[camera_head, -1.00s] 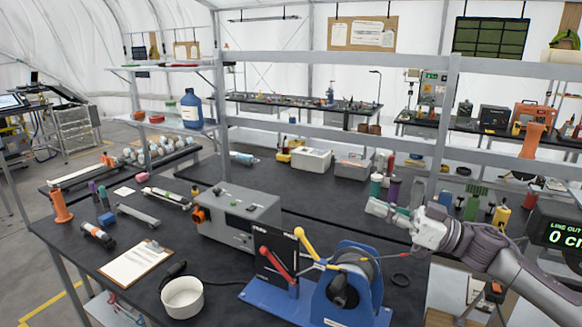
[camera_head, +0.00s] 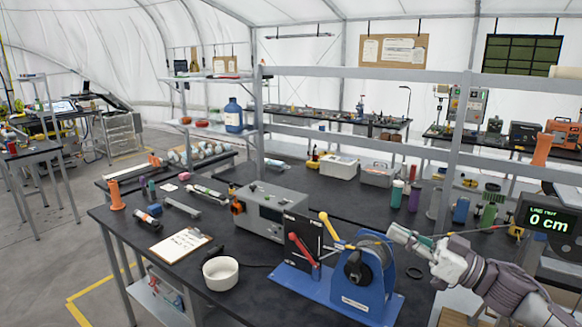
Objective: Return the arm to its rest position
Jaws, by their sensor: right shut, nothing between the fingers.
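My right gripper (camera_head: 399,239) shows in the head view at the lower right. Its arm (camera_head: 500,288) comes in from the lower right corner. The gripper is shut and empty, in front of the blue winch stand (camera_head: 375,275) and above the table's right part. I cannot tell whether it touches the cable that runs beside it. My left gripper is not in view.
The black workbench (camera_head: 235,255) holds a white bowl (camera_head: 221,273), a clipboard (camera_head: 181,245), a grey box device (camera_head: 270,212) and a display reading 0 cm (camera_head: 549,220). Grey shelf rails (camera_head: 380,76) cross above it. Grey floor (camera_head: 50,265) is open at left.

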